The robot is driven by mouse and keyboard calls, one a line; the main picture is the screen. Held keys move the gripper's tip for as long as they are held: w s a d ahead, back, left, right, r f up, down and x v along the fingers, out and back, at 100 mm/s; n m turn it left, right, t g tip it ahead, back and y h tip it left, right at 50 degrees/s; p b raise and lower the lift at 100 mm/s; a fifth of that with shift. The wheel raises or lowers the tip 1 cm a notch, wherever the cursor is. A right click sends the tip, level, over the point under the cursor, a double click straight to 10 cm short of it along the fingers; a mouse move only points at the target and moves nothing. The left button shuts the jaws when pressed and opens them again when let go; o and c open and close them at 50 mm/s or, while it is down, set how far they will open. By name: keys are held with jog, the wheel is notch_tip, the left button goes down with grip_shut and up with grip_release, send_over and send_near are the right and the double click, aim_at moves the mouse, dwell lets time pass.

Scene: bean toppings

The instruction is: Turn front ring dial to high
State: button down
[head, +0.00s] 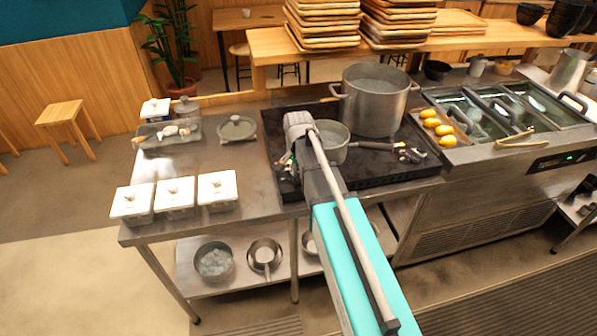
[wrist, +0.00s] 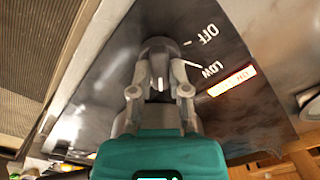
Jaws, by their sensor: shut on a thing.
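The front ring dial (wrist: 158,46) is a dark round knob on the dark stove panel (wrist: 245,120) in the wrist view. Beside it are the printed words OFF (wrist: 211,33), LOW (wrist: 212,70) and a lit HIGH label (wrist: 232,81). My gripper (wrist: 160,82) is shut on the dial, one finger on each side. The fingers partly cover the dial, and I cannot tell which mark it points to. In the head view my arm hides most of the gripper and dial at the left front of the black stove (head: 380,165).
A small pot (head: 333,152) and a large pot (head: 376,108) stand on the stove, close to my arm. Three white lidded containers (head: 174,195) stand on the steel counter to the left. Yellow items (head: 437,127) lie in a tray to the right.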

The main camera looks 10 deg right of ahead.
jog(key=m, duration=0.4)
jog(key=shift+m, duration=0.3)
dwell(0.4)
jog(key=c, duration=0.6)
grip_release()
jog(key=shift+n, duration=0.4)
